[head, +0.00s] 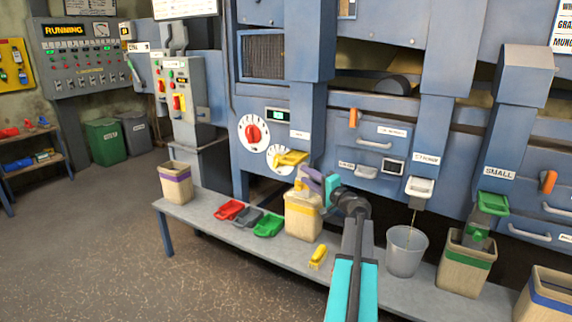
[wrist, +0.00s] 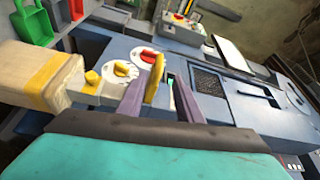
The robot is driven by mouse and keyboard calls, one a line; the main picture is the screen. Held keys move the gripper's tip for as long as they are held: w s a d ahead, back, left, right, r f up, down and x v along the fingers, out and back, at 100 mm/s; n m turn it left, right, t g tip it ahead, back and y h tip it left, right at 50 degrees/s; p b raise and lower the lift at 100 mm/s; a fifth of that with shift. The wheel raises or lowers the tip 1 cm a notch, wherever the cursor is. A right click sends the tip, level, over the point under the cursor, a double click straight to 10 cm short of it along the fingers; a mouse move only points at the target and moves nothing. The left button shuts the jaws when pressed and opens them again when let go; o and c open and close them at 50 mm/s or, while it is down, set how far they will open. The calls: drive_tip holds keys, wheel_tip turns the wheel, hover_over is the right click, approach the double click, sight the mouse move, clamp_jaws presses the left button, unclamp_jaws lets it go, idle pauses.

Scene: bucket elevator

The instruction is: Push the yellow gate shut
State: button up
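The yellow gate (head: 290,158) juts from the blue machine front, beside two white dials, above the wooden bucket with a yellow band (head: 303,225). In the wrist view the gate (wrist: 154,80) is an upright yellow plate, seen between my two purple fingers and closer to the left one. My gripper (head: 307,178) is just right of and below the gate in the head view. Its fingers (wrist: 161,82) are apart, with a gap on the gate's right side. I cannot tell whether a finger touches the gate. My wrist partly covers the spout area.
Red, grey and green scoops (head: 248,216) lie on the grey bench (head: 200,208) left of the bucket. A yellow brush (head: 318,256) lies in front. A clear bucket (head: 406,252) stands right, under a spout with a thin stream. The left floor is clear.

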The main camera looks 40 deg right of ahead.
sight(286, 162)
drive_tip(key=shift+w+d+r, duration=0.15)
drive_tip(key=shift+w+d, duration=0.2)
drive_tip(key=shift+w, duration=1.85)
drive_tip(key=shift+w+d+r, duration=0.15)
drive_tip(key=shift+w+d, duration=0.2)
drive_tip(key=shift+w, duration=1.85)
drive_tip(key=shift+w+d+r, duration=0.15)
drive_tip(key=shift+w+d, duration=0.2)
drive_tip(key=shift+w, duration=1.85)
drive_tip(key=shift+c, duration=0.5)
drive_tip(key=shift+a, duration=0.1)
clamp_jaws()
